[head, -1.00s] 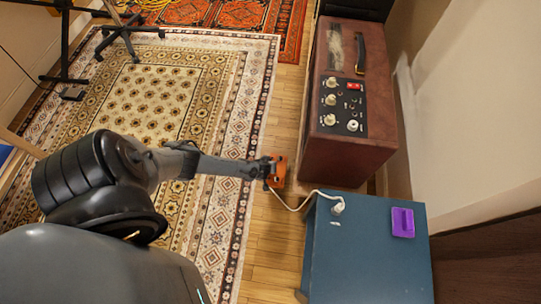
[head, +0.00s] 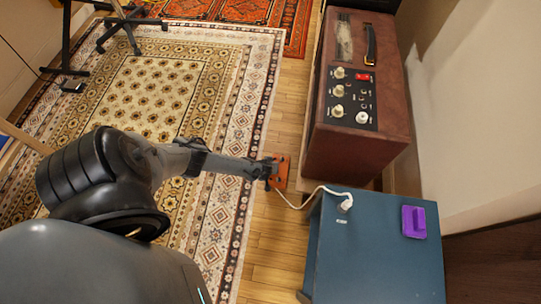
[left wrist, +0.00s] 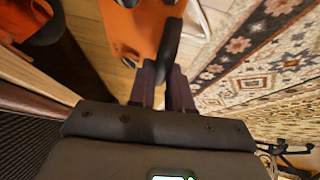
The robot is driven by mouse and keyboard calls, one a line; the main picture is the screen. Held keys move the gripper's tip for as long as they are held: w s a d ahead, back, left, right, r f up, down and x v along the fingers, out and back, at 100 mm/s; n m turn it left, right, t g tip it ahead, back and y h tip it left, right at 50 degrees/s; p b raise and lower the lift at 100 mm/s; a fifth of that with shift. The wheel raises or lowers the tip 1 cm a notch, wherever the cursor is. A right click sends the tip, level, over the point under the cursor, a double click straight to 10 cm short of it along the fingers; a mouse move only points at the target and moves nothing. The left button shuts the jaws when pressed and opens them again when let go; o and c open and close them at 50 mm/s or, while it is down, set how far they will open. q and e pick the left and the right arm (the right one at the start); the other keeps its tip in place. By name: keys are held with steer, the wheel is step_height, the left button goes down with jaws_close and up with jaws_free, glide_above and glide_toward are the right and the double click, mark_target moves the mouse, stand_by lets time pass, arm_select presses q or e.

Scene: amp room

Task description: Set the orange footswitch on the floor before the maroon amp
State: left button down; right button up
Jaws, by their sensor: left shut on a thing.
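The orange footswitch (head: 282,174) is at the floor strip just left of the lower front of the maroon amp (head: 345,150). My left gripper (head: 270,170) is shut on the footswitch, at its left side in the head view. In the left wrist view the footswitch (left wrist: 132,38) shows large between the gripper (left wrist: 168,70) and the wooden floor. I cannot tell whether its underside touches the floor. A white cable runs from it to the blue box. My right gripper is in neither view.
The blue box (head: 370,265) stands below the amp in the picture, with a white plug (head: 346,203) and a purple block (head: 414,222) on top. A patterned rug (head: 215,225) lies to the left. Bare wooden floor (head: 275,240) runs between rug and box.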

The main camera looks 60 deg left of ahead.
arm_select(q)
steer(key=c, duration=1.1)
jaws_free()
steer(key=shift+w, duration=0.1)
steer(key=shift+o, duration=0.2)
steer(key=p+v, duration=1)
steer(key=v, duration=0.1)
steer(key=s+d+r+m+g+h, duration=0.1)
steer(key=d+r+m+h, duration=0.15)
steer(key=d+r, duration=0.7)
steer(key=d+r+m+h, duration=0.2)
steer(key=d+r+m, duration=0.3)
steer(key=d, duration=0.7)
steer(key=s+r+m, duration=0.2)
steer(key=r, duration=0.9)
steer(key=s+a+r+m, duration=0.1)
steer(key=s+r+m, duration=0.2)
steer(key=r, duration=0.8)
steer(key=shift+s+a+r+p, duration=0.15)
steer(key=shift+a+r+p, duration=0.05)
steer(key=shift+r+p, duration=0.1)
